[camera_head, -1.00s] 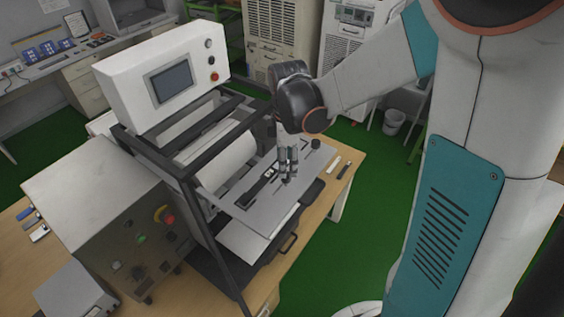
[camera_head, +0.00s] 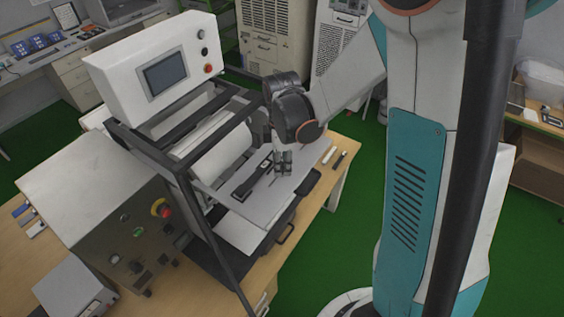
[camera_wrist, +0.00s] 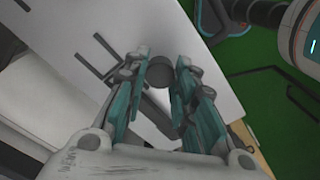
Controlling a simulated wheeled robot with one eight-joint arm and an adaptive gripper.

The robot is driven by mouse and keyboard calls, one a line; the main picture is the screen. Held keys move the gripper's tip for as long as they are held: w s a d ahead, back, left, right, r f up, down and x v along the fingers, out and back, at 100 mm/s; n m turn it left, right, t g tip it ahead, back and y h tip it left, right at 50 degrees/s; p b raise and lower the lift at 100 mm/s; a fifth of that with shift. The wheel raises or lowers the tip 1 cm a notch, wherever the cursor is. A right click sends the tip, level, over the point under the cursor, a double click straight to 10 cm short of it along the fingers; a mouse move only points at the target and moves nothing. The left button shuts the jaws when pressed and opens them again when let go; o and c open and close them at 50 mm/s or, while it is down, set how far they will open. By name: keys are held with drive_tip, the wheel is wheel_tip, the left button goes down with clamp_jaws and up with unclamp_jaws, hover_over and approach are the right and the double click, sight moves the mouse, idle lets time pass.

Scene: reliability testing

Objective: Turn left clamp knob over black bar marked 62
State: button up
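In the wrist view, my gripper (camera_wrist: 161,60) has its two teal fingers apart, one on each side of a dark round knob (camera_wrist: 160,73). Gaps show between the knob and the fingers; whether they touch it lower down I cannot tell. In the head view, my gripper (camera_head: 283,170) points down over the grey plate of the machine. A black bar (camera_head: 245,187) with a pale mark lies on the plate to its left. The number is too small to read. The knob is not clear in the head view. Dark bars (camera_wrist: 106,47) also show in the wrist view.
The machine's black frame (camera_head: 185,185) and white roller (camera_head: 215,148) stand close left of my gripper. A control box (camera_head: 95,195) with a red button is further left. A wooden table (camera_head: 325,178) carries the machine. Open green floor (camera_head: 345,225) lies to the right.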

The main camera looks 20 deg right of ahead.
drive_tip(key=shift+b, duration=0.35)
drive_tip(key=m+b, duration=0.3)
drive_tip(key=m, duration=0.1)
drive_tip(key=shift+f, duration=0.15)
drive_tip(key=m+b, duration=0.3)
drive_tip(key=m, duration=0.1)
drive_tip(key=m+b, duration=0.2)
drive_tip(key=m, duration=0.3)
drive_tip(key=m+b, duration=0.2)
drive_tip(key=m, duration=0.2)
drive_tip(key=shift+m, duration=0.4)
drive_tip(key=o, duration=1.1)
